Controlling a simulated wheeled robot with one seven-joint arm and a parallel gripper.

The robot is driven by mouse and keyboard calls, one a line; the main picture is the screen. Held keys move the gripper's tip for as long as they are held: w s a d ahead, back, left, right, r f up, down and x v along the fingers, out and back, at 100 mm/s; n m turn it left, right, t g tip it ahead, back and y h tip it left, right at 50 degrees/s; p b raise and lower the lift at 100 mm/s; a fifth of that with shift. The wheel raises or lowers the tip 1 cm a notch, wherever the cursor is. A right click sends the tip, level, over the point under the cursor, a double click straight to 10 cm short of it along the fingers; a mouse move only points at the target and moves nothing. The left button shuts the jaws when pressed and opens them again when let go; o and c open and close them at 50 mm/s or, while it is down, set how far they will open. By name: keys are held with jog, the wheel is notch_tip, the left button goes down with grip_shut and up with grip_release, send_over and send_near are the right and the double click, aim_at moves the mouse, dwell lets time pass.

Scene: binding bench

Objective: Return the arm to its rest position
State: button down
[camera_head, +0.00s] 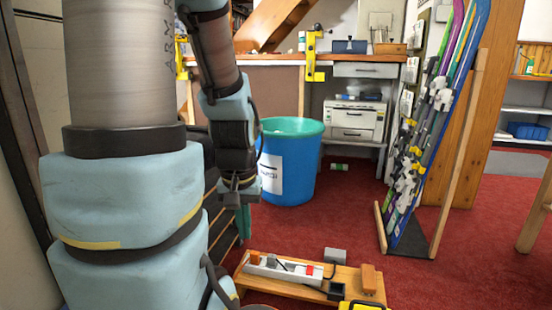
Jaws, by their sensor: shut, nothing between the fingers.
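My arm fills the left side of the head view, with thick grey and pale blue links close to the camera. Its far end bends downward, and my gripper (240,192) hangs pointing down in front of the left edge of the blue bin. The gripper is small in this view; its fingers look shut with no object between them. I cannot tell whether it touches the bin behind it.
A blue bin (300,165) with a green rim stands on the red carpet (350,220). A wooden board (285,288) with devices lies in front. A rack of skis (440,110) leans at right. A workbench (285,61) stands behind.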

notch_tip(320, 180, up, 38)
jog(key=p, duration=3.7)
jog(key=shift+p, duration=0.35)
